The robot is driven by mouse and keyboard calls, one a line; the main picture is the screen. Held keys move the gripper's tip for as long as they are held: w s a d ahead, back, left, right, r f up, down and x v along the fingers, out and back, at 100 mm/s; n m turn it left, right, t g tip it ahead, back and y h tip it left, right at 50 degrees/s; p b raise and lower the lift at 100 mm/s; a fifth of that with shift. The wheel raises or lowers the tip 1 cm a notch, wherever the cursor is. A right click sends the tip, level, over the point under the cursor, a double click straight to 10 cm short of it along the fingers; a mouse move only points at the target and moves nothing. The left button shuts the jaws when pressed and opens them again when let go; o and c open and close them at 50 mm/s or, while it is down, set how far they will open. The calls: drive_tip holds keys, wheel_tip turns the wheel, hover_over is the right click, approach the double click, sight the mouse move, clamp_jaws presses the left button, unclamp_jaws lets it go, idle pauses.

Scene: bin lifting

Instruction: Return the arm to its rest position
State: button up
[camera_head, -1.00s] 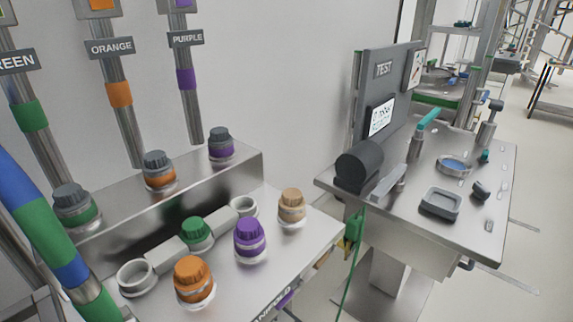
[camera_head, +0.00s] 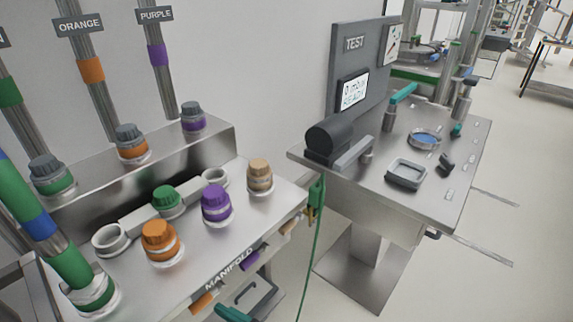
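My gripper and arm do not show clearly in the head view, so I cannot see the arm's pose or whether the gripper holds anything. The steel bench marked MANIFOLD (camera_head: 285,200) fills the lower left. On it stand an orange-capped fitting (camera_head: 160,243), a purple-capped one (camera_head: 216,206), a green-capped one (camera_head: 167,200) and a tan one (camera_head: 260,176). Two white open rings (camera_head: 110,240) lie among them. Grey-capped fittings with green, orange and purple bands stand on the raised ledge (camera_head: 85,190) behind.
A green and blue banded tube (camera_head: 25,205) slopes down at the left edge. A test bench (camera_head: 450,200) at the right carries a screen panel, a dark cylinder (camera_head: 330,138), a grey tray (camera_head: 406,173) and small parts. A green hose (camera_head: 317,235) hangs between benches. Floor is open at right.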

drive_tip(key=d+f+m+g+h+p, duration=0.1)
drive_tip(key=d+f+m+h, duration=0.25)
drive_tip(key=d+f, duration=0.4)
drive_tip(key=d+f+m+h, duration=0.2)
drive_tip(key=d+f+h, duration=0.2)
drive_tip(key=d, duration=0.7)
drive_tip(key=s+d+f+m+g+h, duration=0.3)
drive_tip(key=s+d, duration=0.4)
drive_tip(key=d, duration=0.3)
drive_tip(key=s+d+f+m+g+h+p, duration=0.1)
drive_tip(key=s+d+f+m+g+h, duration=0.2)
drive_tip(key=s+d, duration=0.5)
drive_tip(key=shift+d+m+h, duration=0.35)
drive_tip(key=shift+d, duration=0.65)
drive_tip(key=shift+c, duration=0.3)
